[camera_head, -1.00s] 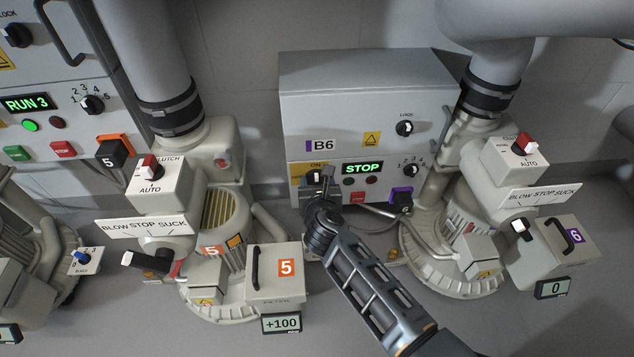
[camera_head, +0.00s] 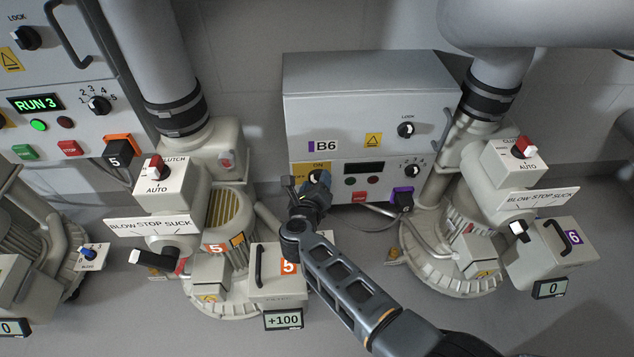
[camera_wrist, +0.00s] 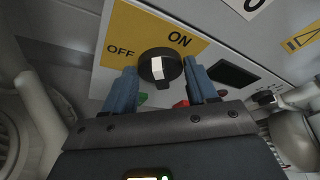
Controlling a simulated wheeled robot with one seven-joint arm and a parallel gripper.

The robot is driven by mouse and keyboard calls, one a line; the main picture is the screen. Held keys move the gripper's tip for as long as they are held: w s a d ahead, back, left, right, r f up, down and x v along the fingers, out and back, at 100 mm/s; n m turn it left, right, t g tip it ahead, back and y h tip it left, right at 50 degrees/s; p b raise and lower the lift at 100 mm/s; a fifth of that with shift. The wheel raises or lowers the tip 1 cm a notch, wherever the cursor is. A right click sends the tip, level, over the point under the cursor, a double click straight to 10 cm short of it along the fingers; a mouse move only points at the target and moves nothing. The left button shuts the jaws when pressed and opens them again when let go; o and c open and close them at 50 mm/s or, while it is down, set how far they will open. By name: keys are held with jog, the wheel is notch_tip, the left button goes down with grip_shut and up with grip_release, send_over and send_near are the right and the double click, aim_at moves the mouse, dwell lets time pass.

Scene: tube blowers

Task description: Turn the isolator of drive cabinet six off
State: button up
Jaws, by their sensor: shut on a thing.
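Drive cabinet six, labelled B6 (camera_head: 375,95), is the grey box against the back wall in the head view. Its isolator, a round black knob with a white mark (camera_wrist: 160,67) on a yellow ON/OFF plate (camera_wrist: 125,35), sits in the middle of the wrist view. My gripper (camera_head: 312,183) is at the cabinet's lower left front. In the wrist view my blue fingers (camera_wrist: 163,80) are on both sides of the knob, shut on it. The cabinet's display (camera_head: 364,168) is dark. My gripper largely hides the knob in the head view.
Blower 5 (camera_head: 228,230) stands left of my arm, with its filter box (camera_head: 268,285) close by. Blower 6 (camera_head: 450,250) stands to the right. Another cabinet, showing RUN 3 (camera_head: 36,103), is at the far left. A grey pipe crosses the top right.

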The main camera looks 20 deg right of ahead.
jog(key=shift+a+f+n+h+b, duration=0.15)
jog(key=shift+n+h+b, duration=0.25)
jog(key=shift+n, duration=0.3)
jog(key=shift+a+f+n+h+b, duration=0.1)
jog(key=shift+n+h+b, duration=0.25)
jog(key=shift+n, duration=0.35)
jog(key=o, duration=1)
jog(key=shift+d, duration=0.1)
jog(key=shift+r, duration=0.1)
notch_tip(320, 180, up, 5)
jog(key=p, duration=0.3)
jog(key=shift+f, duration=0.2)
jog(key=s+d+r+p, duration=0.2)
jog(key=d, duration=0.1)
jog(key=s+d+r+p, duration=0.2)
jog(key=d, duration=0.2)
jog(key=s+d+r+p, duration=0.1)
jog(key=d+r+p, duration=0.1)
jog(key=d, duration=0.1)
jog(key=shift+s+d+r+p, duration=0.15)
jog(key=shift+s+p, duration=0.15)
jog(key=shift+s, duration=0.1)
